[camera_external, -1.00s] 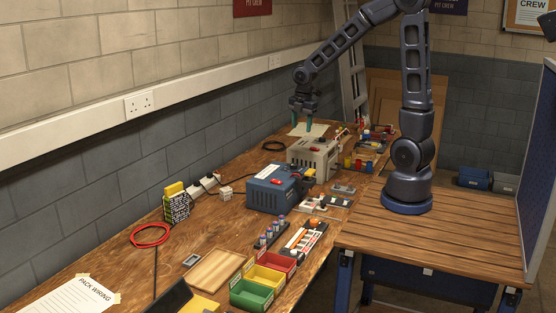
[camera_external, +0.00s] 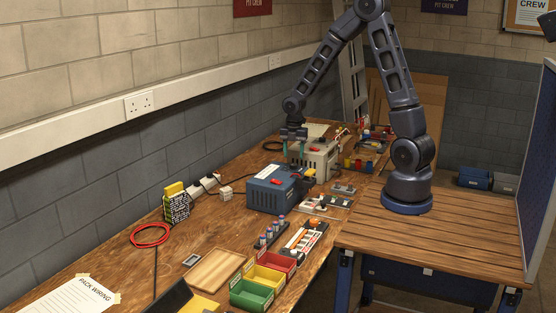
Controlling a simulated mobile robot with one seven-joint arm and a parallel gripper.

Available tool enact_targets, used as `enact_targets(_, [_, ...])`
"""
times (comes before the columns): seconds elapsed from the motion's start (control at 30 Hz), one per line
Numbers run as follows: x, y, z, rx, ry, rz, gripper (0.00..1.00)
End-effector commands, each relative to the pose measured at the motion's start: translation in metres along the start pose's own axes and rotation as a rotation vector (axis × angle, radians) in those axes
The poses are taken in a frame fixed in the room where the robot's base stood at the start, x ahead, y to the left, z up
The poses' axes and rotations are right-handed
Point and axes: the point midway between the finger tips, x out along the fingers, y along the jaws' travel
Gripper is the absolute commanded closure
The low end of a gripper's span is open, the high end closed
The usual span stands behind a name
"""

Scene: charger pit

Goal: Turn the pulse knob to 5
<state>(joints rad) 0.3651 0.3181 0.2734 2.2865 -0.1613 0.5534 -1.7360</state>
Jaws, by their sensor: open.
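My gripper (camera_external: 294,150) points down with its two green fingers apart and nothing seen between them. It is at the grey box (camera_external: 322,172), over or just behind its left part; I cannot tell whether it touches. A blue box (camera_external: 264,196) with a red part on top stands nearer the camera. A knob marked pulse cannot be made out at this size, nor can any scale or number, so its setting cannot be read. The front panels of both boxes are turned mostly away from this view.
Red, yellow and green bins (camera_external: 250,295), a wooden tray (camera_external: 214,270) and a strip with orange parts (camera_external: 303,240) lie toward the front. A red cable coil (camera_external: 150,235) is at left. Small parts crowd the bench right of the boxes. The wall runs along the left.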

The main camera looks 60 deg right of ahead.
Motion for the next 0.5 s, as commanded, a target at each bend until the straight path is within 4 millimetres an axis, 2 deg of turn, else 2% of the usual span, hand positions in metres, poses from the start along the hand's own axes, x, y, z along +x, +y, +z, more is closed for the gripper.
enact_targets(0.2, [0.029, 0.000, 0.000, 0.000, 0.001, -0.001, 0.48])
enact_targets(0.5, [0.043, 0.000, 0.000, 0.002, -0.001, 0.001, 0.48])
